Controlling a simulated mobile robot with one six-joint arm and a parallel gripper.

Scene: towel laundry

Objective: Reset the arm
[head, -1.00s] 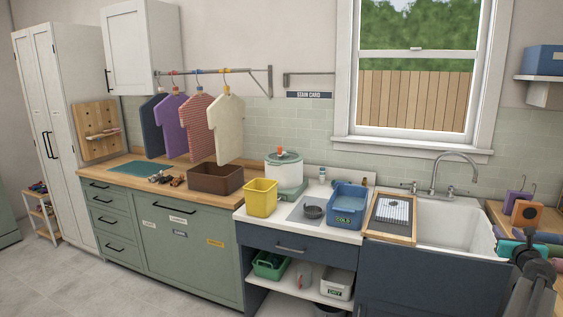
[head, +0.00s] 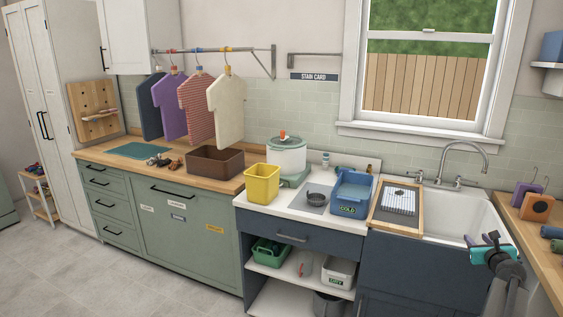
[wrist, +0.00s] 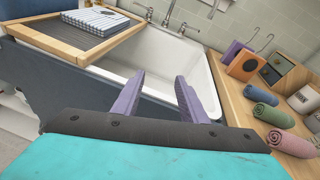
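My gripper (wrist: 159,80) has two purple fingers held apart with nothing between them, over the white sink (wrist: 165,52) in the wrist view. In the head view my gripper (head: 482,239) is at the lower right, in front of the sink basin (head: 462,218). The fingers look small there, with a teal part of the wrist behind them. A wooden-framed board (head: 381,222) with a folded striped cloth (head: 402,200) lies at the sink's left side; the cloth also shows in the wrist view (wrist: 95,20).
Rolled towels (wrist: 262,95) and an orange block (wrist: 247,65) sit on the wooden counter right of the sink. A blue COLD bin (head: 352,195), a yellow bin (head: 262,185) and a brown box (head: 215,163) stand further left. Shirts (head: 195,105) hang from a rail.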

